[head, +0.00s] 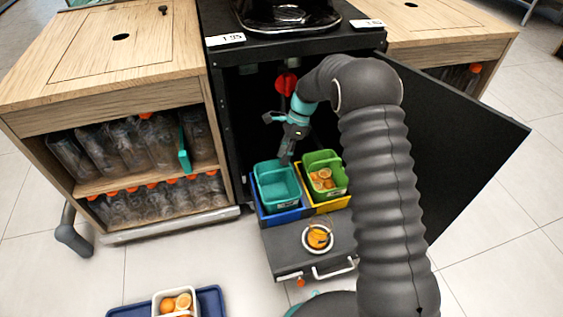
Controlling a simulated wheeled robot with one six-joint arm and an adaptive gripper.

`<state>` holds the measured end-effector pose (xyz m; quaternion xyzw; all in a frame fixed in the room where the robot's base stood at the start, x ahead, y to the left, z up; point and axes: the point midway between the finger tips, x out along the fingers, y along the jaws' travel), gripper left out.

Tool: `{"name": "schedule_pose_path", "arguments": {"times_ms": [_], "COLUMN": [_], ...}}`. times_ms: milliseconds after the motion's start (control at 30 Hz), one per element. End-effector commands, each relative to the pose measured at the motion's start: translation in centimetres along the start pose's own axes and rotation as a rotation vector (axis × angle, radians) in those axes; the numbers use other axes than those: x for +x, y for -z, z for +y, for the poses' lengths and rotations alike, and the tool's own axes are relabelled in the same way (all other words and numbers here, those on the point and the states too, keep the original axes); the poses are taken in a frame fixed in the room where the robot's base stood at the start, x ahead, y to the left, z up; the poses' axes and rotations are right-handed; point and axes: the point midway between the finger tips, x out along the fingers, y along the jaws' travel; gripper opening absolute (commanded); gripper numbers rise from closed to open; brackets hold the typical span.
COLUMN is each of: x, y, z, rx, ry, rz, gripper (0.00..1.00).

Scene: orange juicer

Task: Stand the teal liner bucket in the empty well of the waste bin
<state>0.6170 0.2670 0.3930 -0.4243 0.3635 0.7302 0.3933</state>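The teal liner bucket (264,178) stands roughly upright in the left, blue well (283,217) of the waste bin, its upper part above the blue rim. Whether its base rests on the well's floor is hidden. My gripper (285,161) points down at the bucket's back right rim. The fingertips are small and dark there, so I cannot tell whether they grip the rim or only overlap it in view. The right, yellow well (331,205) holds a green liner bucket (339,187) with orange pieces inside.
The bin is in a black cabinet with its door (460,135) open on the right. A grey drawer box (287,246) with a round bowl (318,238) is in front. Bottle shelves (150,185) flank it on the left. A blue tray (210,300) with oranges lies at the bottom.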

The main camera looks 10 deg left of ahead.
Motion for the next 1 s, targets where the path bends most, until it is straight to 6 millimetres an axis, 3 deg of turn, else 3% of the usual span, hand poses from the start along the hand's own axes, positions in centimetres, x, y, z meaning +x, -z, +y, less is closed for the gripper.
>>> {"name": "schedule_pose_path", "arguments": {"times_ms": [300, 467, 667, 800, 1000], "x": [-1.1, -4.3, -10.5, -14.8, -19.6], "y": [0.0, 0.0, 0.2, 0.3, 0.6], "z": [0.1, 1.7, 5.9, 9.8, 16.1], "rx": [-0.006, -0.068, -0.208, -0.321, -0.482], "ry": [0.005, 0.042, 0.117, 0.17, 0.232], "rz": [0.003, 0.026, 0.086, 0.146, 0.247], "gripper": [0.34, 0.34, 0.34, 0.34, 0.34]}}
